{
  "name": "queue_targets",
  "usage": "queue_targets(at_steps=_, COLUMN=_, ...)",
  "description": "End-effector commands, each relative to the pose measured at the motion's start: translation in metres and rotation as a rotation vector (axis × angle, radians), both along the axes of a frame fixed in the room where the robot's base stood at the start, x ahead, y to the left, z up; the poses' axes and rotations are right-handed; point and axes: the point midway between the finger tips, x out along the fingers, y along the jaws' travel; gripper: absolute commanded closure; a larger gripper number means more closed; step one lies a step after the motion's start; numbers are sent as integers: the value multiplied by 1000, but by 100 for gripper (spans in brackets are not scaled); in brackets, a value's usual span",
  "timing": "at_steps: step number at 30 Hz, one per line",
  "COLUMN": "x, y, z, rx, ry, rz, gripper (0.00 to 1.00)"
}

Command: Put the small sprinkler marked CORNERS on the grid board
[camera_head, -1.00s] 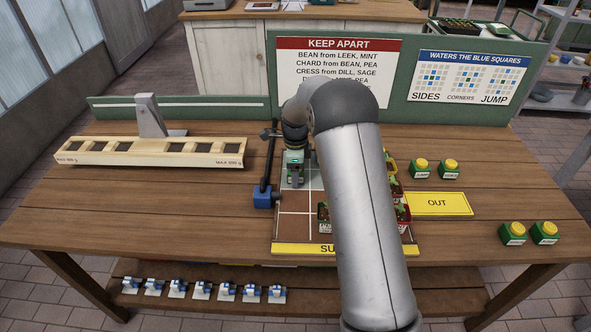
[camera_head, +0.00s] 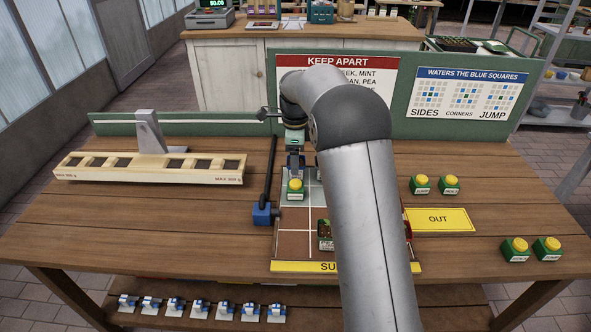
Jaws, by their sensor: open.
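The grid board (camera_head: 295,243) lies on the table, partly hidden by my arm. A small green sprinkler with a yellow top (camera_head: 295,187) sits upright on its pale upper-left part; its label is too small to read. My gripper (camera_head: 296,170) is open just above and behind that sprinkler, apparently clear of it. More sprinklers of this look stand to the right: a back pair, left one (camera_head: 421,185) and right one (camera_head: 449,185), and a front pair, left one (camera_head: 515,248) and right one (camera_head: 546,248). I cannot read their labels surely.
A potted plant (camera_head: 325,232) shows on the board beside my arm. A blue block with a black rod (camera_head: 263,213) stands at its left edge. The yellow OUT plate (camera_head: 440,220) lies right. A wooden balance beam (camera_head: 150,170) stands left. Signs stand behind.

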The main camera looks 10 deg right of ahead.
Motion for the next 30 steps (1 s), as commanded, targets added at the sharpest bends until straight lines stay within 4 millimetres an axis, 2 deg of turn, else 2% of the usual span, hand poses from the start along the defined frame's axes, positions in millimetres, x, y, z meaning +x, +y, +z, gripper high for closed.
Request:
queue_targets(at_steps=6, x=-5, y=0, z=10, rx=1, ry=-1, rz=23, gripper=31)
queue_targets(at_steps=8, x=-15, y=1, z=17, rx=2, ry=-3, rz=78, gripper=31)
queue_targets(at_steps=10, x=-39, y=2, z=29, rx=5, ry=-8, rz=198, gripper=31)
queue_targets(at_steps=11, x=-52, y=2, z=35, rx=6, ry=-10, rz=268, gripper=31)
queue_targets(at_steps=14, x=-112, y=5, z=52, rx=8, ry=-18, rz=558, gripper=31)
queue_targets(at_steps=15, x=-140, y=6, z=57, rx=8, ry=-22, rz=689, gripper=31)
queue_targets(at_steps=17, x=-182, y=7, z=59, rx=5, ry=-28, rz=886, gripper=31)
queue_targets(at_steps=18, x=-211, y=8, z=59, rx=3, ry=-30, rz=1015, gripper=31)
queue_targets(at_steps=21, x=-276, y=9, z=50, rx=-6, ry=-36, rz=1315, gripper=31)
queue_targets(at_steps=24, x=-328, y=10, z=37, rx=-15, ry=-37, rz=1556, gripper=31)
queue_targets(at_steps=27, x=-363, y=10, z=24, rx=-22, ry=-34, rz=1720, gripper=31)
queue_targets(at_steps=30, x=-381, y=9, z=16, rx=-26, ry=-33, rz=1808, gripper=31)
